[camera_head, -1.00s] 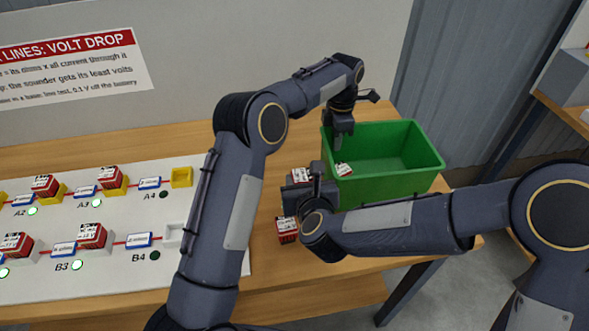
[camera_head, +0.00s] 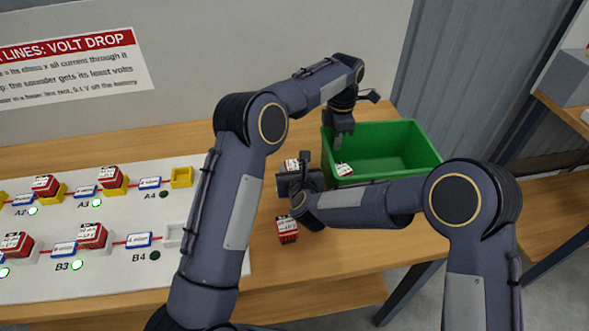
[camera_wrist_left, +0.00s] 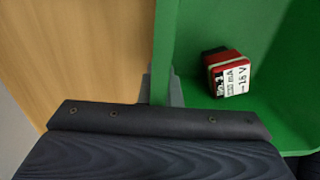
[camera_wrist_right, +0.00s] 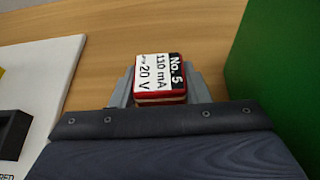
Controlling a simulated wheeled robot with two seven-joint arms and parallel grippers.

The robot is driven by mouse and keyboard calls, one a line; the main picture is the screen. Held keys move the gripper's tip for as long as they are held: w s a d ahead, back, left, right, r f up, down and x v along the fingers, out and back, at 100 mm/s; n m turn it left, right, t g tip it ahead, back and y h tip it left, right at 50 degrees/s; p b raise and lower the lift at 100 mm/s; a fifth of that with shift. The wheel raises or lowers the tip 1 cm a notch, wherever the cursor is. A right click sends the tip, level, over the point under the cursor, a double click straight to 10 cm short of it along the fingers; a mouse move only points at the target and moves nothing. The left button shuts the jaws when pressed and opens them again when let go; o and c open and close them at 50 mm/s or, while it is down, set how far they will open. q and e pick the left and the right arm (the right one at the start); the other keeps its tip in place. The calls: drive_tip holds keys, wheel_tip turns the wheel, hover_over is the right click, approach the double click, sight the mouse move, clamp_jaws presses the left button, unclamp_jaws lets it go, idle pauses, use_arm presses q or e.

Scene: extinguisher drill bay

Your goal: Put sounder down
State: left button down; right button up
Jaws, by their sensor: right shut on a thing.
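My right gripper (camera_head: 290,178) is shut on a red-and-black sounder (camera_head: 291,165) with a white label. In the right wrist view this sounder (camera_wrist_right: 160,78) reads "No. 5" and "20 V", between the two fingers over bare wood. I cannot tell whether it touches the table. My left gripper (camera_head: 343,128) is at the left wall of the green bin (camera_head: 400,130). In the left wrist view its fingers (camera_wrist_left: 162,90) lie either side of the bin wall; whether they press on it is unclear.
Another sounder (camera_head: 287,229) stands on the table (camera_head: 340,255) nearer me, and one (camera_head: 343,169) lies inside the bin. The white board (camera_head: 205,265) at left carries several sounders, lit lamps and an empty yellow holder (camera_head: 181,177).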

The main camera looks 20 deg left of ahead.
drive_tip(key=shift+f, duration=0.1)
drive_tip(key=o, duration=1)
